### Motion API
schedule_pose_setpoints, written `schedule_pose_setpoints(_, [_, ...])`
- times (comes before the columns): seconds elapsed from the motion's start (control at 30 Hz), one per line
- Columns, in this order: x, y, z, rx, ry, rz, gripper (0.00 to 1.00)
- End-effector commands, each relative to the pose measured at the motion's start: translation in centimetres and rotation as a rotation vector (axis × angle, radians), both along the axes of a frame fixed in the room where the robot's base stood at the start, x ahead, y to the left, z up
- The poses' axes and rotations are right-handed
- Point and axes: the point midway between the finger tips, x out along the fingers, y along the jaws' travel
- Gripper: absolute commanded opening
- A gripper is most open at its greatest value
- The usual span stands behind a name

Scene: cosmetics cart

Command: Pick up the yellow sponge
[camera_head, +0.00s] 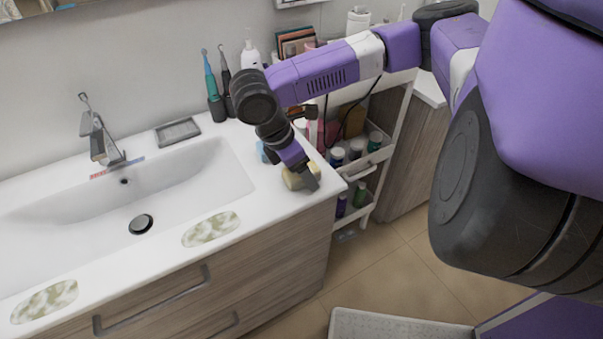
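The yellow sponge (293,181) lies on the white counter near its right front corner. My gripper (307,180) is down at the sponge, overlapping its right side in the picture. The finger gap is hidden by the angle, so I cannot tell whether the fingers are open or shut on it. The sponge appears to be at counter height, and its upper right part is hidden behind my gripper.
A small blue item (263,152) sits just behind the sponge. The sink basin (185,180) is to the left, with a faucet (100,138) behind it. A white cart (372,160) holding several bottles stands right of the counter. Electric toothbrushes (211,88) stand at the wall.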

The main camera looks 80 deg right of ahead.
Motion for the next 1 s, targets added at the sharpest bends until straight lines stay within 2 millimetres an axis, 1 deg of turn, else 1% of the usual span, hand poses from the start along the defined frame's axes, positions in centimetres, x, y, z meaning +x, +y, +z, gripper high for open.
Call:
schedule_pose_setpoints(0.1, [0.0, 0.0, 0.0, 0.0, 0.0, 0.0, 0.75])
schedule_pose_setpoints(0.13, [0.0, 0.0, 0.0, 0.0, 0.0, 0.0, 0.73])
schedule_pose_setpoints(0.27, [0.0, 0.0, 0.0, 0.0, 0.0, 0.0, 0.48])
schedule_pose_setpoints(0.3, [0.0, 0.0, 0.0, 0.0, 0.0, 0.0, 0.4])
schedule_pose_setpoints(0.37, [0.0, 0.0, 0.0, 0.001, -0.001, 0.0, 0.28])
schedule_pose_setpoints(0.4, [0.0, 0.0, 0.0, 0.001, -0.001, 0.0, 0.2])
schedule_pose_setpoints(0.47, [0.0, 0.0, 0.0, 0.001, -0.001, 0.0, 0.1])
schedule_pose_setpoints(0.77, [0.1, 0.0, 0.3, 0.0, -0.001, 0.0, 0.1])
schedule_pose_setpoints(0.87, [0.1, 0.0, 0.8, 0.0, -0.002, -0.001, 0.1])
schedule_pose_setpoints(0.97, [0.1, -0.1, 1.8, -0.001, -0.002, -0.001, 0.1])
schedule_pose_setpoints(1.0, [0.1, -0.1, 2.5, -0.002, -0.003, -0.001, 0.1])
